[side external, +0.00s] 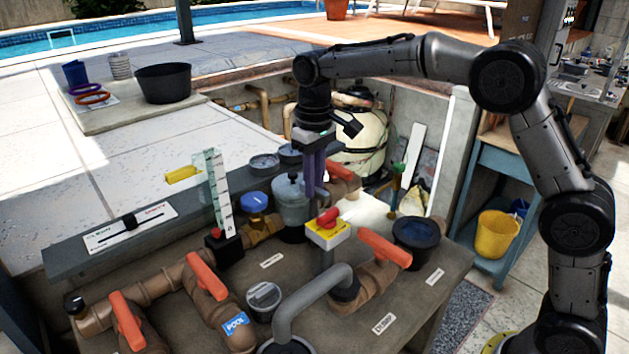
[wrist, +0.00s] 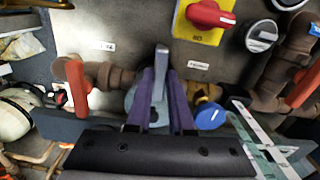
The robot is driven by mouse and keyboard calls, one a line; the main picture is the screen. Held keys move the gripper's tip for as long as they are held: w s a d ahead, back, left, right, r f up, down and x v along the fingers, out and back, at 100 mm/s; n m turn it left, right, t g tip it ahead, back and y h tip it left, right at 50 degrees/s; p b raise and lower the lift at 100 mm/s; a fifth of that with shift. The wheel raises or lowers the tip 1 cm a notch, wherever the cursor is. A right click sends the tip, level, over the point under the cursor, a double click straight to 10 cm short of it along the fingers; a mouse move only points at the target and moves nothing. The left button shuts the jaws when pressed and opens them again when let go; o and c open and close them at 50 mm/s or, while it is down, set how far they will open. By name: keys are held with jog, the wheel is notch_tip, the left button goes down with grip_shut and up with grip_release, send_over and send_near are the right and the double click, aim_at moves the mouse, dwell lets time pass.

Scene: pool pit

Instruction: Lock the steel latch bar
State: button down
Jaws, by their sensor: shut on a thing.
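My gripper (side external: 313,192) points down beside the grey lidded pot (side external: 291,204), in the middle of the pipework. In the wrist view my gripper's purple fingers (wrist: 160,82) are shut on a steel bar (wrist: 161,58), which I take for the latch bar. The bar stands out between the fingers, with its rounded end beyond the tips. The grey pot (wrist: 138,103) is partly hidden below it by the fingers. In the side view the bar is hidden by the fingers, and I cannot tell whether it is locked.
A yellow switch box with a red knob (side external: 328,222) stands close to my gripper. Orange valve handles (side external: 385,247), a blue-capped fitting (side external: 255,203) and a clear scaled column (side external: 216,190) surround the pot. A ledge carries a slider plate (side external: 105,236).

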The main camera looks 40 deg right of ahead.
jog(key=shift+r+m, duration=0.1)
jog(key=shift+m, duration=0.5)
jog(key=c, duration=0.8)
grip_release()
notch_tip(320, 180, up, 14)
